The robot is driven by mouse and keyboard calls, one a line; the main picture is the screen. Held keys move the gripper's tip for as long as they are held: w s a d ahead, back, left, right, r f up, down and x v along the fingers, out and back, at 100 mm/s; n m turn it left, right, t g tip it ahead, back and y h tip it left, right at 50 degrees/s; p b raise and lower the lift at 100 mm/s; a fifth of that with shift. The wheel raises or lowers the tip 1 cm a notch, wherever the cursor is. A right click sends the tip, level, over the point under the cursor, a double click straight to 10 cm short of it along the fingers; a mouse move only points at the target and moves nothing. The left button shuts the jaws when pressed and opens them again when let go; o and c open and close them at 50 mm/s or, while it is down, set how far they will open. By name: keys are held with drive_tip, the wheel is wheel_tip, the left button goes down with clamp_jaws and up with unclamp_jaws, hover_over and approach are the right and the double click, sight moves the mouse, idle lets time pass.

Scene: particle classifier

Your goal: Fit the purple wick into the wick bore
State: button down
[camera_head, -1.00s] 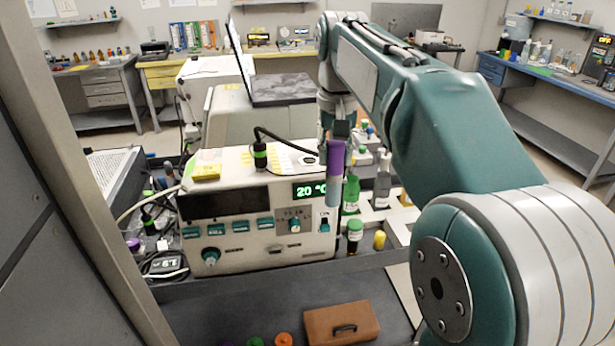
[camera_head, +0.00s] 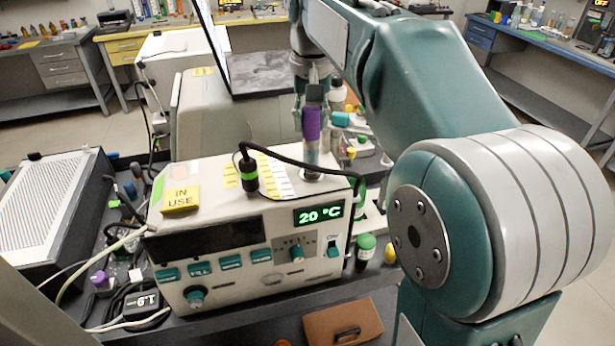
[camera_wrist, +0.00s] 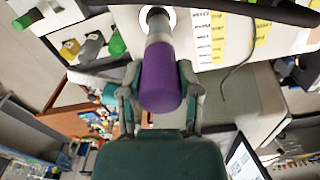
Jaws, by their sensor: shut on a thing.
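The purple wick (camera_head: 312,124) has a purple upper part and a grey lower part, and stands nearly upright in the head view. My gripper (camera_head: 312,106) is shut on its purple part, which also shows in the wrist view (camera_wrist: 161,78). The wick bore (camera_head: 314,178) is on the top right of the white instrument (camera_head: 220,222). Its pale ring shows at the wick's grey end in the wrist view (camera_wrist: 145,17). The wick's lower end is at the bore and appears to overlap it. I cannot tell how deep it is, if inside at all.
A black cable (camera_head: 300,161) runs from a green-banded plug (camera_head: 249,173) across the instrument's top, close by the wick. A yellow "IN USE" block (camera_head: 181,199) sits at left. A green-capped bottle (camera_head: 365,252) stands right of the instrument, and a brown case (camera_head: 343,325) lies in front.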

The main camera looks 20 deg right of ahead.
sight(311, 159)
wheel_tip(311, 159, down, 8)
drive_tip(key=shift+f, duration=0.25)
drive_tip(key=shift+f, duration=0.1)
drive_tip(key=shift+c, duration=1.5)
unclamp_jaws()
wheel_tip(311, 159, up, 12)
drive_tip(key=shift+s+d+r, duration=0.1)
drive_tip(key=shift+r, duration=0.05)
drive_tip(key=s+f+n+t, duration=0.1)
drive_tip(key=s+f+t, duration=0.1)
drive_tip(key=s+f, duration=0.6)
drive_tip(key=s+f+n+t, duration=0.1)
drive_tip(key=s+f+t, duration=0.2)
drive_tip(key=s+f, duration=0.4)
drive_tip(key=s, duration=0.6)
drive_tip(key=shift+f, duration=0.4)
